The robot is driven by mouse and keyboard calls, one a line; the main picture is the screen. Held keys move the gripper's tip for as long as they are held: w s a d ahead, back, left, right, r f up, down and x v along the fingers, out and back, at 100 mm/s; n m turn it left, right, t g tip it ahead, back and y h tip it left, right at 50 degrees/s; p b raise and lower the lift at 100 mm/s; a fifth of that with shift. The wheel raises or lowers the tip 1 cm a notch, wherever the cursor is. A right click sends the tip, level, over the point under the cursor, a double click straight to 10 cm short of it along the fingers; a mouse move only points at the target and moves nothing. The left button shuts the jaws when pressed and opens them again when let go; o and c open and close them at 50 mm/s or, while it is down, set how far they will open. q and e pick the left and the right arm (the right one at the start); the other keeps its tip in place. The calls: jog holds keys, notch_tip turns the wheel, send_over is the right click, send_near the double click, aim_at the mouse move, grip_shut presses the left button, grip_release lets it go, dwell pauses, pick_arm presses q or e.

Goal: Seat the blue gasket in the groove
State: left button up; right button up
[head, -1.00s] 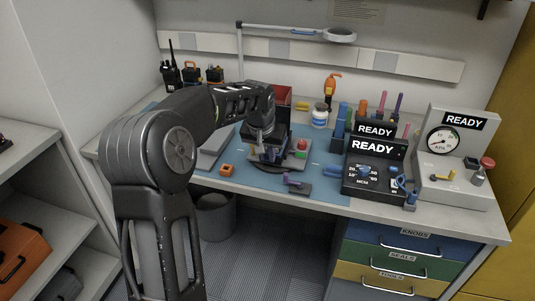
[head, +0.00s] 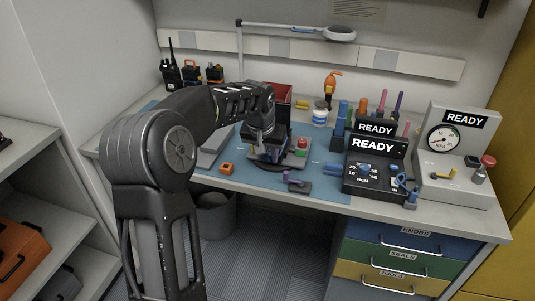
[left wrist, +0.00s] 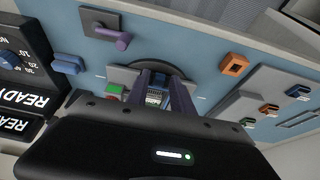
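My left gripper (head: 268,154) points down over the dark round stand (head: 257,167) on the blue mat. In the left wrist view the two dark purple fingers (left wrist: 161,90) stand apart, with a pale ridged surface between and beyond them. Whether they clamp anything thin is not clear. I cannot make out the blue gasket or its groove for certain. A small blue piece (left wrist: 298,91) lies on a grey tray (left wrist: 262,84) beside orange and green pieces. My right gripper is not in view.
A red-and-green button piece (head: 301,145) sits right of the gripper. An orange block (head: 226,169) and a grey plate with a purple handle (head: 297,182) lie near the mat's front. The torque tester (head: 375,170) and pressure gauge unit (head: 454,150) stand at right.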

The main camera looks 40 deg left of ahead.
pick_arm(q)
jog(key=shift+o, duration=0.9)
jog(key=shift+r, duration=0.1)
jog(key=v, duration=0.7)
jog(key=shift+s+r, duration=0.15)
jog(key=shift+r, duration=0.2)
jog(key=shift+d, duration=0.1)
jog(key=shift+f, duration=0.1)
